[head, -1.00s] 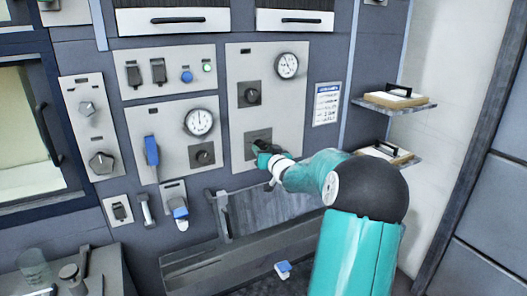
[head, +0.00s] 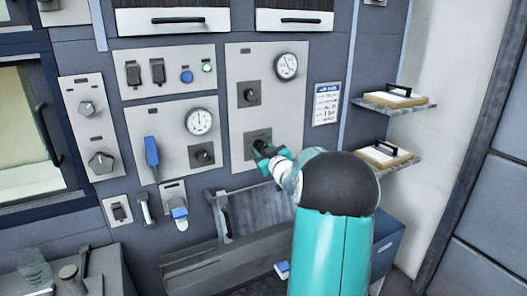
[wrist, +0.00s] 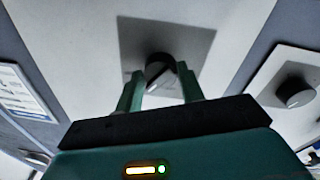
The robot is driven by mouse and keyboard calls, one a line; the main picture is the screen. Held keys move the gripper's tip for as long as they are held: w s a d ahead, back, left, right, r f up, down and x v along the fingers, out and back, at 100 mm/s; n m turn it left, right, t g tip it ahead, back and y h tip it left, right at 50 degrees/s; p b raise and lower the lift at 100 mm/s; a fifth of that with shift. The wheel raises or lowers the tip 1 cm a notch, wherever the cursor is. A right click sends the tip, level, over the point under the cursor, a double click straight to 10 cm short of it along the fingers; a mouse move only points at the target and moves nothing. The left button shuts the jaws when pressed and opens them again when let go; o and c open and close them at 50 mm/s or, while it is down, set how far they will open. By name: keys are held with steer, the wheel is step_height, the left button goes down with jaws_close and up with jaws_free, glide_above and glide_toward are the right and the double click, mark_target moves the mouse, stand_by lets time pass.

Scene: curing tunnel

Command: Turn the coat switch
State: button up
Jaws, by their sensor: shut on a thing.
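The coat switch appears to be the dark round knob on the lower square plate (head: 251,136) of the right-hand grey panel; no label is readable. In the wrist view the knob (wrist: 158,66) sits on its darker square plate, with a pale line across its face. My gripper (head: 265,153) is at this knob, and its green fingers (wrist: 159,80) are closed on the knob's two sides. In the head view my gripper covers most of the knob, so its angle is hard to read there.
Above it are another dark knob (head: 249,94) and a round gauge (head: 286,66). A panel to the left has a gauge (head: 199,121), a knob (head: 204,154) and a blue handle (head: 152,152). Shelves with trays (head: 392,99) stand right. A sloped metal chute (head: 255,207) lies below.

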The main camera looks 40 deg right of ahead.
steer(key=shift+n, duration=1.3)
steer(key=o, duration=1)
steer(key=shift+f, duration=0.1)
steer(key=shift+c, duration=0.2)
steer(key=v, duration=1.3)
steer(key=shift+s, duration=0.45)
